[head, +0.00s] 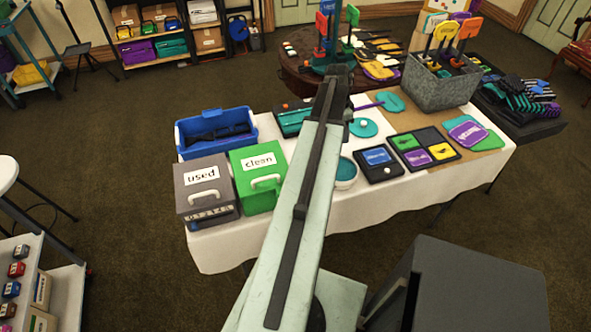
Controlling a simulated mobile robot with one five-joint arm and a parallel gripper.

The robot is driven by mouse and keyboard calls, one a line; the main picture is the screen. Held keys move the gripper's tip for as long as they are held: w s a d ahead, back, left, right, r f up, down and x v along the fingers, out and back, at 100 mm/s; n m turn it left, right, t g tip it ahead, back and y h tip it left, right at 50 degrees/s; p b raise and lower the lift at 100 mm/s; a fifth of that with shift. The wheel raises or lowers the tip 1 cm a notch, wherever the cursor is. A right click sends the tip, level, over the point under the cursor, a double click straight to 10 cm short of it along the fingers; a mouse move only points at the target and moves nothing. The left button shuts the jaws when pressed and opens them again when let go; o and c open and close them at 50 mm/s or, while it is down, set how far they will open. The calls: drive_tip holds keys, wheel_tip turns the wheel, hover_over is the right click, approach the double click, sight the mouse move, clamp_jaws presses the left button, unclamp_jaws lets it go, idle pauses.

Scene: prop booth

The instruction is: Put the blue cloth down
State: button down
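My arm reaches from the bottom middle up over the white-covered table (232,232). My gripper (338,76) is at its far end, mostly hidden by the arm itself, so its fingers and anything between them do not show clearly. A flat blue piece with a pale mark (377,156) lies on a small black tray (379,174) right of the arm. I cannot tell whether it is the blue cloth. No other blue cloth can be made out.
Left of the arm stand a blue bin (185,152) with dark contents, a grey "used" box (205,190) and a green "clean" box (256,180). On the right are a compartment tray (404,147), a purple piece (467,131) and a grey bin (440,92) of paddles. A round table (292,66) stands behind.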

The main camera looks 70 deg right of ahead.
drive_tip(key=w+a+m+g+h+b, duration=0.2)
drive_tip(key=w+a, duration=0.7)
drive_tip(key=w, duration=0.1)
wheel_tip(320, 180, down, 11)
drive_tip(key=b, duration=1)
drive_tip(key=shift+s+r, duration=0.1)
drive_tip(key=shift+r, duration=0.2)
drive_tip(key=shift+f, duration=0.1)
drive_tip(key=c, duration=0.7)
unclamp_jaws()
